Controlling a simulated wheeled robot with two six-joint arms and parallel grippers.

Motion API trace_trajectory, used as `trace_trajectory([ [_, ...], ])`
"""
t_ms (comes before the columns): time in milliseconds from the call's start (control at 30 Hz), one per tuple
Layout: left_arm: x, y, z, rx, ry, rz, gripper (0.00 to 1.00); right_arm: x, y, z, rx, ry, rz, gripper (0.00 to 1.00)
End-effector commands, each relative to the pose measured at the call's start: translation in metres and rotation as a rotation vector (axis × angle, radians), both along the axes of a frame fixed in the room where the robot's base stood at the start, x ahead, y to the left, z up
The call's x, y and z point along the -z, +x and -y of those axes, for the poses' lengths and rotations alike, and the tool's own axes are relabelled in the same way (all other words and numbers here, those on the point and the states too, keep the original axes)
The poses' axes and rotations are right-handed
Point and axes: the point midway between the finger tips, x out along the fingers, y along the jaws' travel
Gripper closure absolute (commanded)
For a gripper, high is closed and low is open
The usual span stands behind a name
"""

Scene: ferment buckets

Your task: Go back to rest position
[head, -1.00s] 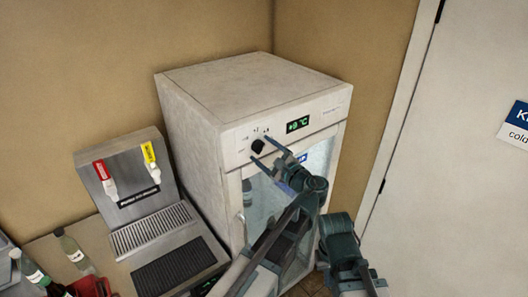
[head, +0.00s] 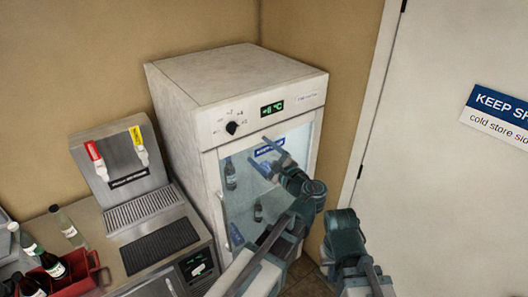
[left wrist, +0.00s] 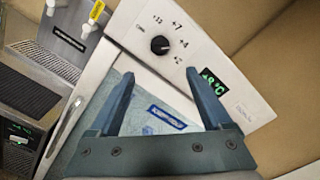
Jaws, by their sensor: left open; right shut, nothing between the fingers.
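My left gripper (head: 272,160) is open and empty in front of the fridge's glass door, below the control panel. In the left wrist view its two fingers (left wrist: 165,95) stand wide apart with nothing between them. The white fridge (head: 185,110) has a black dial (head: 232,128) and a green display (head: 272,108) reading about +8 °C. The dial also shows in the left wrist view (left wrist: 160,45), apart from the fingers. My right arm shows at the lower right of the head view, but its fingertips cannot be made out.
A drink dispenser (head: 122,165) with red and yellow tap labels stands left of the fridge. Bottles and a red crate (head: 88,272) are at the lower left. A white door with a blue sign (head: 505,105) is at the right.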

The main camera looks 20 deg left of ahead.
Motion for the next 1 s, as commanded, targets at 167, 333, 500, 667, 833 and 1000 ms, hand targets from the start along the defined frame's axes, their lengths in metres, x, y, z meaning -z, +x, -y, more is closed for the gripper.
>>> trace_trajectory([
  [167,0.000,0.000,0.000,0.000,0.000,0.000,0.18,0.000,0.000,0.000,0.000,0.000,0.000,1.00],
  [333,0.039,-0.010,-0.003,-0.026,-0.116,0.011,0.18,0.020,0.000,0.000,-0.001,0.000,0.000,1.00],
  [500,0.149,-0.043,0.002,-0.137,-0.481,0.032,0.18,0.068,0.000,0.000,-0.004,-0.001,0.001,1.00],
  [667,0.255,-0.086,0.029,-0.313,-0.857,0.029,0.18,0.111,0.001,0.000,-0.007,-0.001,0.002,1.00],
  [833,0.346,-0.138,0.076,-0.544,-1.195,-0.015,0.18,0.154,0.001,0.000,-0.011,-0.002,0.003,1.00],
  [1000,0.395,-0.179,0.121,-0.749,-1.411,-0.080,0.18,0.182,0.001,0.000,-0.014,-0.002,0.002,1.00],
])
